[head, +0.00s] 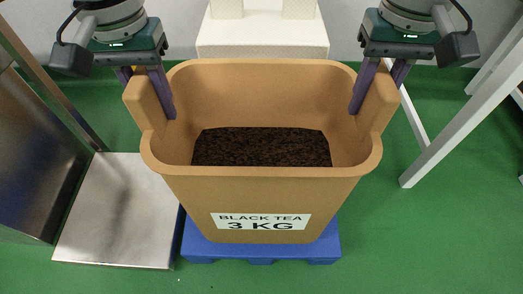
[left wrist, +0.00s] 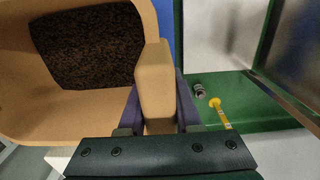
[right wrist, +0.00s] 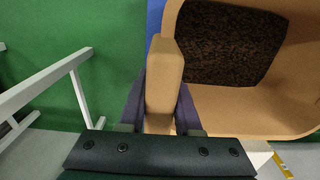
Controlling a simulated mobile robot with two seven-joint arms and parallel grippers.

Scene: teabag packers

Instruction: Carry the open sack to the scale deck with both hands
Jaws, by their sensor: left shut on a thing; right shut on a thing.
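The open sack (head: 262,185) is a tan, wide-mouthed container with a "BLACK TEA 3 KG" label and dark loose tea (head: 262,147) inside. It stands upright over a blue pallet (head: 262,252); I cannot tell whether it touches the pallet. My left gripper (head: 148,95) is shut on the sack's left handle, also seen in the left wrist view (left wrist: 155,85). My right gripper (head: 378,90) is shut on its right handle, which shows in the right wrist view (right wrist: 164,85). A flat metal plate (head: 115,210), which looks like the scale deck, lies at the left of the pallet, empty.
A steel cabinet (head: 35,140) stands at the far left, beside the metal plate. A white frame (head: 450,115) stands at the right. Green floor (head: 430,230) is clear at the front right. A yellow object (left wrist: 219,110) lies on the floor in the left wrist view.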

